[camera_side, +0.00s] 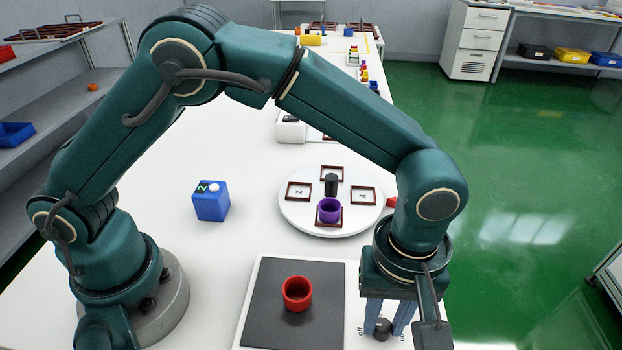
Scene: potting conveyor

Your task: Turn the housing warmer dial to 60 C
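The housing warmer (252,312) is a white unit with a dark square plate at the bottom of the view. A red cup-shaped housing (297,294) stands upright on the plate. The warmer's dial (383,329) is a dark round knob on the white panel right of the plate, with "off" marked on its left and a partly covered label on its right. My gripper (389,318) points down over the dial, its two blue fingers apart. The knob shows between and just in front of the fingers; I cannot tell if they touch it. The dial's pointer is not readable.
A white turntable (290,213) with several framed spots carries a purple cup (329,210) and a dark cylinder (331,184) behind the warmer. A blue box (210,201) stands on the white table to the left. The table between box and warmer is clear.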

